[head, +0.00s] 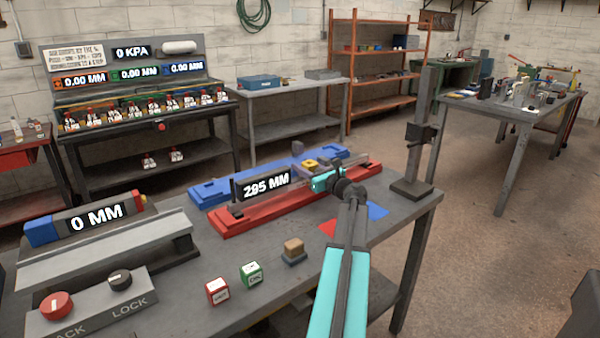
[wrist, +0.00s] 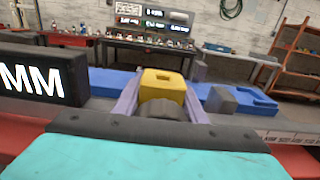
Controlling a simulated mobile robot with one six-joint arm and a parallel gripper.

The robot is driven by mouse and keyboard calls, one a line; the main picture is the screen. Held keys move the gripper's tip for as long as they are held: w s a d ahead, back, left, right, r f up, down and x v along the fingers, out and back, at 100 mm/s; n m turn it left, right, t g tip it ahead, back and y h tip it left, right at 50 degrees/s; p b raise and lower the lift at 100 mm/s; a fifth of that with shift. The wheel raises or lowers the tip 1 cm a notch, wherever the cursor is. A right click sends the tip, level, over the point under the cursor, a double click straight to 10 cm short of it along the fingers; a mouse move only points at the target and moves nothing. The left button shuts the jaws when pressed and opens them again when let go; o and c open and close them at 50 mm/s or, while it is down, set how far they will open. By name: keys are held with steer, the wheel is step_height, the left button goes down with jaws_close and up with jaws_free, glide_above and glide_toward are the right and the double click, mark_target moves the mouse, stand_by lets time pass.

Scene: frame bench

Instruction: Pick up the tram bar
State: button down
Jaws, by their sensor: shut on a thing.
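The tram bar appears to be the long grey bar with a ruler scale and a black display (head: 266,185) reading 295 MM. It lies along the red rail (head: 230,223), and I cannot tell whether it is lifted. The display also shows at the left in the wrist view (wrist: 38,76), and the scale shows at the right (wrist: 285,137). My gripper (head: 318,174) is at the bar's right part. In the wrist view its pale fingers (wrist: 165,98) close around a dark rounded piece and a yellow block (wrist: 162,85). Their contact with the bar is partly hidden.
A blue rail (head: 215,190) lies behind the red one. A grey post (head: 415,150) stands at the bench's right end. A gauge reading 0 MM (head: 95,217), a control box (head: 90,310), red (head: 217,291) and green (head: 251,273) cubes and a small wooden-topped block (head: 293,250) stand in front.

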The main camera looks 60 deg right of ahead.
step_height(320, 180, up, 28)
steer(key=p, duration=0.1)
stand_by(0.9)
stand_by(0.6)
